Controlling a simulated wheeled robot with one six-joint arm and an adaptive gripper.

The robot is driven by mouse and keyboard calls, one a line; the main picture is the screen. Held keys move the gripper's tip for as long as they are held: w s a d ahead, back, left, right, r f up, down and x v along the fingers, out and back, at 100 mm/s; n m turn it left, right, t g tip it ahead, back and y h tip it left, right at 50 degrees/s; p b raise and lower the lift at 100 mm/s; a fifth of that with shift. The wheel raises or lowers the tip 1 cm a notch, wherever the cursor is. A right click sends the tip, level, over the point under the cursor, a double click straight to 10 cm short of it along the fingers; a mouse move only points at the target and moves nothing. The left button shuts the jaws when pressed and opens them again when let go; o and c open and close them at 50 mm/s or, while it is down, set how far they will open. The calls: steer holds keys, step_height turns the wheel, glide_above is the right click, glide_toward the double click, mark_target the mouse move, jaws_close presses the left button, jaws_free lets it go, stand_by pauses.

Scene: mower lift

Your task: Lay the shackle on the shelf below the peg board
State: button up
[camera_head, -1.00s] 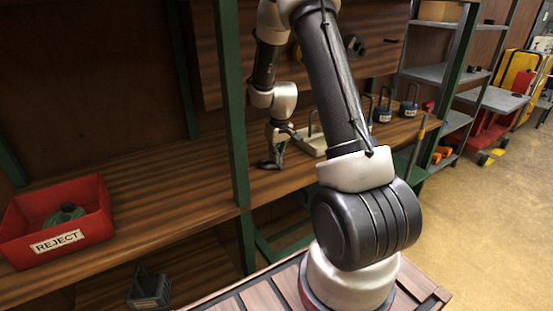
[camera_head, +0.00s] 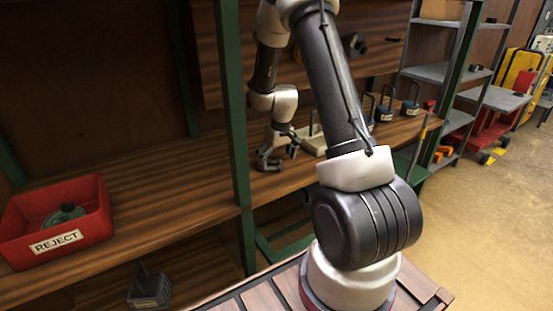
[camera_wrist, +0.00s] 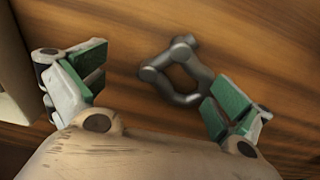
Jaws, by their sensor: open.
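The shackle (camera_wrist: 178,70) is a dark grey metal loop lying on the wooden shelf (camera_wrist: 255,35) in the wrist view. My gripper (camera_wrist: 155,92) is open, with one green-padded finger at the left and the other at the right. The shackle lies between the fingers, closer to the right one, and nothing is held. In the head view my gripper (camera_head: 272,162) is low over the wooden shelf (camera_head: 180,180) below the peg board (camera_head: 385,50). The shackle cannot be made out in the head view.
A red REJECT bin (camera_head: 85,232) with a greenish item stands on the shelf at the left. A green post (camera_head: 236,120) rises left of my gripper. A pale holder (camera_head: 314,142) and blue padlocks (camera_head: 385,112) stand to the right.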

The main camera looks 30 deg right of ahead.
mark_target(279, 164)
steer(key=shift+r, duration=0.1)
steer(key=s+a+r, duration=0.1)
steer(key=s+r, duration=0.3)
steer(key=r, duration=0.6)
steer(key=s+a+r, duration=0.2)
steer(key=s+r, duration=0.1)
steer(key=r, duration=0.7)
steer(key=s+a+r+t, duration=0.1)
steer(key=s+r, duration=0.3)
steer(key=s, duration=0.7)
steer(key=s+a+r+t, duration=0.1)
steer(key=s+a+r, duration=0.2)
steer(key=s, duration=0.9)
steer(key=shift+a+r+t, duration=0.2)
steer(key=shift+r+t, duration=0.1)
steer(key=shift+r, duration=0.45)
